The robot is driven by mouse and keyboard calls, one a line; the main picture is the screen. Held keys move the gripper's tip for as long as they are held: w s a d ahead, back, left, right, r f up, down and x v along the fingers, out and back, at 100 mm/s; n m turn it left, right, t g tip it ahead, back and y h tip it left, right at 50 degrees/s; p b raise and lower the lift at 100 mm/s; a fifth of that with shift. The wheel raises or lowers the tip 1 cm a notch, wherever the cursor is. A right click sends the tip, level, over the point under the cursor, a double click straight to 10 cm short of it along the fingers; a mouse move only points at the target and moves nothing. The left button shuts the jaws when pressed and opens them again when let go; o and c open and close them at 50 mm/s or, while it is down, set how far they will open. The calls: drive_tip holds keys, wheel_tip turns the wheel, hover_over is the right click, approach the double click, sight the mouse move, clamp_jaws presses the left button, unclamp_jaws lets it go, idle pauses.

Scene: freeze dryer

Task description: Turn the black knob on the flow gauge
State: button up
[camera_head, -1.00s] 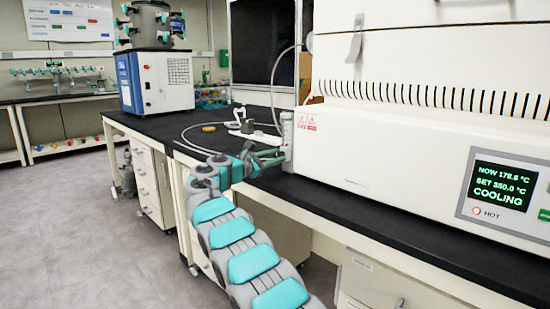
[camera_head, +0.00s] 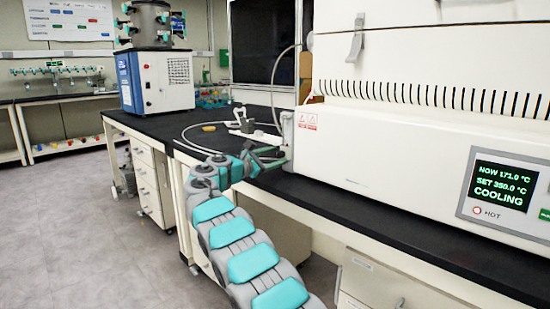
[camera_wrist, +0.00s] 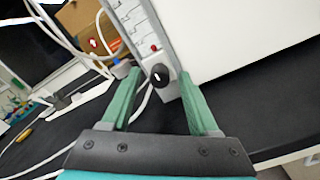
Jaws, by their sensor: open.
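The black knob (camera_wrist: 159,75) has a white mark and sits low on the flow gauge (camera_wrist: 143,27), a pale upright panel with a small red part beside the knob. In the wrist view my gripper (camera_wrist: 160,78) is open, with one green finger on each side of the knob; I cannot tell whether either finger touches it. In the head view my gripper (camera_head: 273,155) reaches the foot of the gauge (camera_head: 287,134) at the left end of the white furnace. The knob is hidden in that view.
The white furnace (camera_head: 400,150) stands close on the right, on the black bench top (camera_head: 330,198). A pale tube (camera_head: 190,127) loops over the bench to the left. A yellow item (camera_head: 209,128) and a white stand (camera_head: 245,125) are behind my gripper. A freeze dryer (camera_head: 155,80) stands farther left.

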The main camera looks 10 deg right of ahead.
drive_tip(key=v, duration=0.7)
drive_tip(key=shift+s+a+b, duration=0.2)
drive_tip(key=shift+a+b, duration=0.05)
drive_tip(key=shift+b, duration=0.15)
drive_tip(key=shift+a, duration=0.1)
